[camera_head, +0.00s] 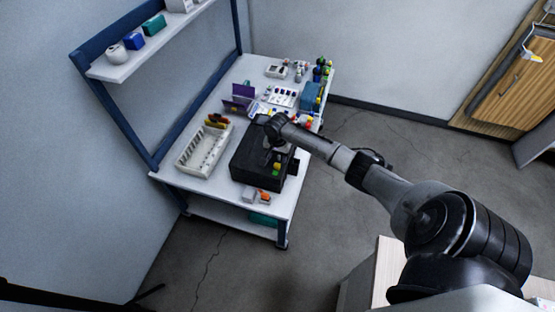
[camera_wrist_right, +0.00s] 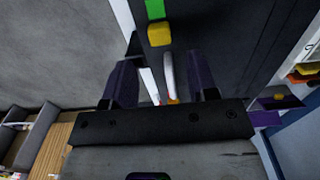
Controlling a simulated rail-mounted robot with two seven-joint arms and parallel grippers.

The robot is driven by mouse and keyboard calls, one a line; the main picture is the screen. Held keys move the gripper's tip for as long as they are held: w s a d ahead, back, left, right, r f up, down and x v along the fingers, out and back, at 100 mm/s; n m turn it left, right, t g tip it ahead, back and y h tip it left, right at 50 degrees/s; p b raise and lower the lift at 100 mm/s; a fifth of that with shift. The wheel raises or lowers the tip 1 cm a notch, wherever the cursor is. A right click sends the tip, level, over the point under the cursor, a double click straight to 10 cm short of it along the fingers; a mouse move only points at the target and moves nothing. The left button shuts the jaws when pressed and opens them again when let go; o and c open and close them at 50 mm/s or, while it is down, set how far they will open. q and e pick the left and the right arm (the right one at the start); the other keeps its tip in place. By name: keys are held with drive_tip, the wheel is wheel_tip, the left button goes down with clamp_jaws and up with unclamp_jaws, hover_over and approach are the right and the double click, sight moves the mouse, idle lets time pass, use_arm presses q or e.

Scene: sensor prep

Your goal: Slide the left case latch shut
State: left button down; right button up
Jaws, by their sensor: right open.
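The black case (camera_head: 249,158) lies on the workbench, and its dark surface (camera_wrist_right: 225,35) fills much of the right wrist view. A yellow block (camera_wrist_right: 159,34) sits on it, beside a green strip (camera_wrist_right: 155,8); I take the block for a latch, but cannot tell whether it is the left one. In the head view, small green and yellow parts (camera_head: 276,168) show near the case's right side. My right gripper (camera_wrist_right: 161,82) is open above the case, its dark fingers apart and not visibly touching the block. It also shows in the head view (camera_head: 272,153). My left gripper is out of view.
A pale handle-like bar (camera_wrist_right: 168,72) shows between the fingers. A white rack (camera_head: 200,154) stands left of the case. An orange and grey item (camera_head: 257,196) lies in front. Several small items and a teal box (camera_head: 311,94) crowd the bench's back; a shelf (camera_head: 150,45) hangs above left.

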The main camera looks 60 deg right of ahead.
sight(277, 164)
wheel_tip(277, 164, up, 8)
drive_tip(key=p, duration=0.2)
drive_tip(key=shift+r, duration=0.2)
idle(0.4)
